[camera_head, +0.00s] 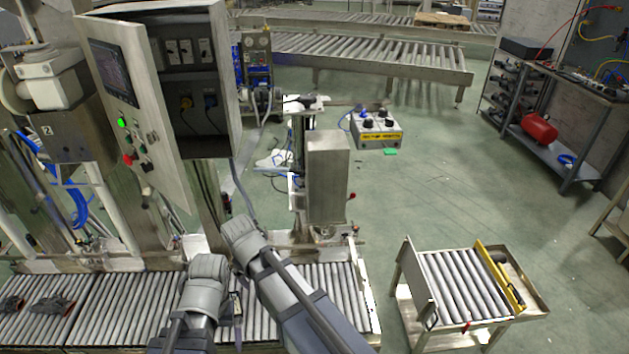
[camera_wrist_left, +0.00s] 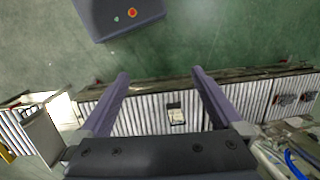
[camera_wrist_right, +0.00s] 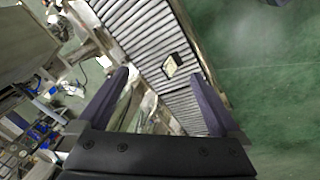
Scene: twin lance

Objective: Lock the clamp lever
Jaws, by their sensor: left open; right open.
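I cannot pick out a clamp lever for certain. A small red-tipped handle (camera_head: 351,197) sticks out at the right of the grey machine box (camera_head: 327,175) in the head view; its lock state cannot be told. A small dark block with a pale top lies on the roller conveyor; it shows in the left wrist view (camera_wrist_left: 176,115) and the right wrist view (camera_wrist_right: 171,66). My left gripper (camera_wrist_left: 160,73) is open and empty above the conveyor. My right gripper (camera_wrist_right: 160,75) is open and empty, pointing towards the conveyor. In the head view my arms hide most of the fingers.
The roller conveyor (camera_head: 120,305) runs along the front, with dark parts (camera_head: 52,304) at its left. An open control cabinet (camera_head: 190,80) stands behind it. A roller cart (camera_head: 465,285) with a yellow bar (camera_head: 499,274) stands at right. The green floor between is mostly clear.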

